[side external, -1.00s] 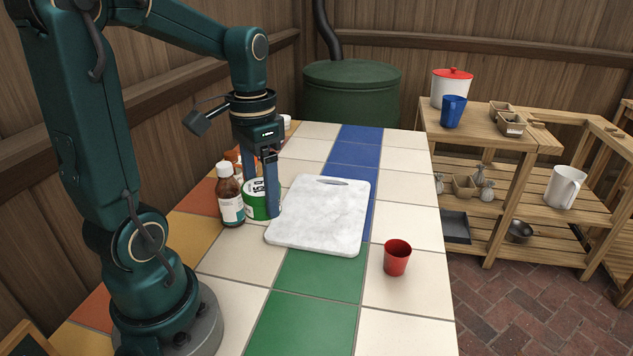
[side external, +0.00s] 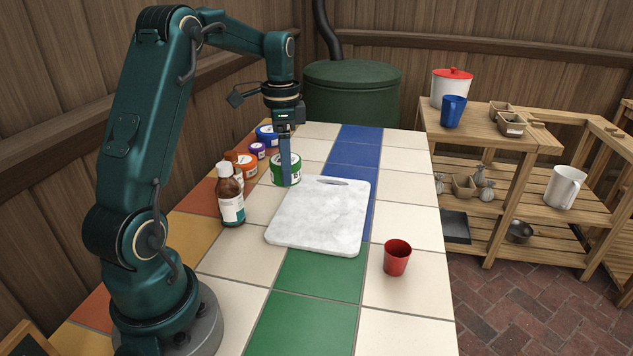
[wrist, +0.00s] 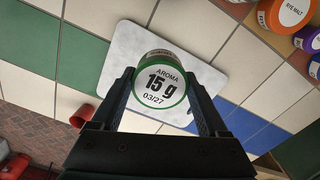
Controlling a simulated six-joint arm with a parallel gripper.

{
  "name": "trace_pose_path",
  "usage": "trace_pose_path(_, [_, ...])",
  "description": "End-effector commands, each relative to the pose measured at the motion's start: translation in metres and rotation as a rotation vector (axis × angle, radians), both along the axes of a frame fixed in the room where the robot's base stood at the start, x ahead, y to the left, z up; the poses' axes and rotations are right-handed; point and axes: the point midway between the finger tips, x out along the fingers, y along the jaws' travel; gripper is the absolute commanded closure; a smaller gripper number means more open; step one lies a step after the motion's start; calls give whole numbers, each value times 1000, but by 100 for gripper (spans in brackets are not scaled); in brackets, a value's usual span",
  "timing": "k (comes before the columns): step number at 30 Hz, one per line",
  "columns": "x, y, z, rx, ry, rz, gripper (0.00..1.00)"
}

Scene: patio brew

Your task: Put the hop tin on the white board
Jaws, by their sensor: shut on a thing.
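The green tin (side external: 290,172) has a white lid reading "AROMA 15 g 03/27" in the wrist view (wrist: 161,85). My gripper (side external: 285,178) is shut on its sides, with one finger at each side in the wrist view. The tin looks raised off the table near the far left corner of the white board; its exact height is hard to tell. The white board (side external: 318,218) is a flat marbled slab with a handle slot, lying bare on the tiled table. In the wrist view the board (wrist: 122,55) shows behind the tin.
A brown bottle (side external: 231,200) stands left of the board. Orange (side external: 245,166), purple (side external: 258,151) and blue (side external: 266,137) tins stand at the back left. A red cup (side external: 397,258) stands right of the board. Front tiles are clear.

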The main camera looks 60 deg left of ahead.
Motion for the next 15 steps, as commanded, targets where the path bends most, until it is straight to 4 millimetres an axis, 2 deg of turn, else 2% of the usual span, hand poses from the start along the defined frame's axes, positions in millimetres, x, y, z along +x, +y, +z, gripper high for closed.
trace_pose_path(6, [37,-31,-29,-1,1,-5,76])
trace_pose_path(10, [50,-41,-38,0,0,-2,76])
trace_pose_path(15, [55,-45,-47,0,1,1,76])
